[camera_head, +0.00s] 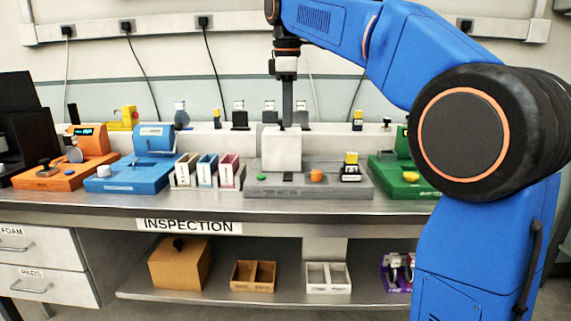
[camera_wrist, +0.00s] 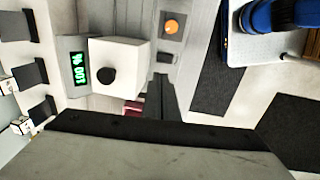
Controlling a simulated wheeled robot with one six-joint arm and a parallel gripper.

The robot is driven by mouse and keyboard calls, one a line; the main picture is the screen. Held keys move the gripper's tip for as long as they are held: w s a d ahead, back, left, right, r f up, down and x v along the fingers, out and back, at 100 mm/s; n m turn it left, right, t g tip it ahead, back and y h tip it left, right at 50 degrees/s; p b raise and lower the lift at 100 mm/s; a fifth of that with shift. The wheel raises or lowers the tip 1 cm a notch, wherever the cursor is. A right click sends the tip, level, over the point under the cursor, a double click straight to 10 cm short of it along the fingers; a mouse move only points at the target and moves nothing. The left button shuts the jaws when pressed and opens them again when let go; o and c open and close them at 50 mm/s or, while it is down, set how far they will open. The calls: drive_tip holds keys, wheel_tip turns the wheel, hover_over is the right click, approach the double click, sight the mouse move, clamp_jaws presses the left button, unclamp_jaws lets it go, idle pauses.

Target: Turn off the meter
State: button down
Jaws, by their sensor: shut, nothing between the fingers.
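No thing in view is plainly labelled as the meter. The grey station (camera_head: 340,190) in the middle of the bench carries a white box (camera_head: 281,152), a green button (camera_head: 262,177) and an orange knob (camera_head: 316,175). In the wrist view, the white box (camera_wrist: 128,55) has a black round knob (camera_wrist: 107,77) on it, with a lit green display (camera_wrist: 79,68) beside it. The orange knob (camera_wrist: 172,26) shows there too. My gripper (camera_head: 288,124) points down, shut and empty, just above or behind the white box; contact cannot be told. Its fingers (camera_wrist: 163,88) show dark in the wrist view.
A blue station (camera_head: 130,178) and an orange station (camera_head: 60,175) with a small display stand to the left. Small open boxes (camera_head: 208,170) stand between the blue and grey stations. A green station (camera_head: 400,188) is at right, partly behind my arm.

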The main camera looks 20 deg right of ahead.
sight(288, 176)
drive_tip(key=f, duration=0.4)
drive_tip(key=w+f, duration=0.1)
drive_tip(key=f, duration=0.9)
drive_tip(key=shift+w+d, duration=0.25)
drive_tip(key=shift+d, duration=0.05)
drive_tip(key=shift+w+f, duration=0.1)
drive_tip(key=shift+f, duration=0.15)
drive_tip(key=shift+s+a+r, duration=0.15)
drive_tip(key=shift+s+a, duration=0.05)
drive_tip(key=shift+s, duration=0.55)
wheel_tip(288, 176, up, 14)
drive_tip(key=s, duration=0.1)
drive_tip(key=shift+s+a, duration=0.3)
